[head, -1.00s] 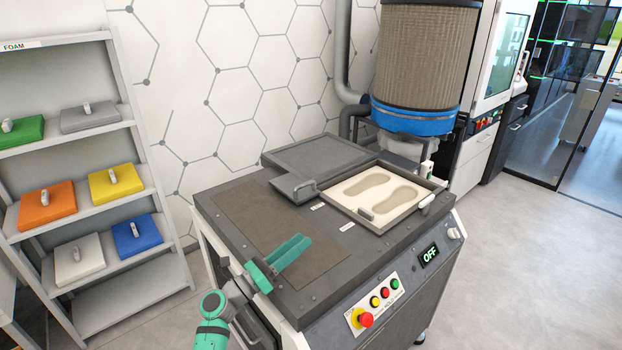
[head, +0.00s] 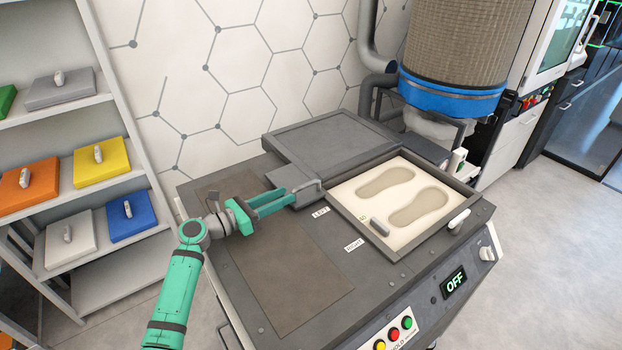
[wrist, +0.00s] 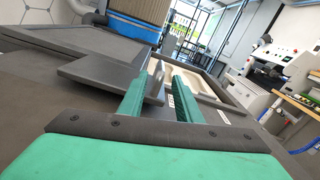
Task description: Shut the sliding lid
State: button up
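The sliding lid (head: 335,140) is a flat dark grey panel, drawn back to the left of the machine's tray opening (head: 465,192). The opening is uncovered and shows two insole shapes (head: 418,206) in a cream bed. In the wrist view the handle (wrist: 156,84) stands between the fingertips, and I see no firm contact.
A small grey block (head: 380,227) sits at the tray's near edge and a white knob (head: 459,219) at its right edge. The display (head: 454,284) reads OFF. A filter drum (head: 455,60) stands behind. A shelf with coloured foam blocks (head: 102,163) is at left.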

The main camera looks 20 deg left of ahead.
aim_at(315, 181)
jog(key=x, duration=1)
jog(key=shift+d, duration=0.1)
grip_shut()
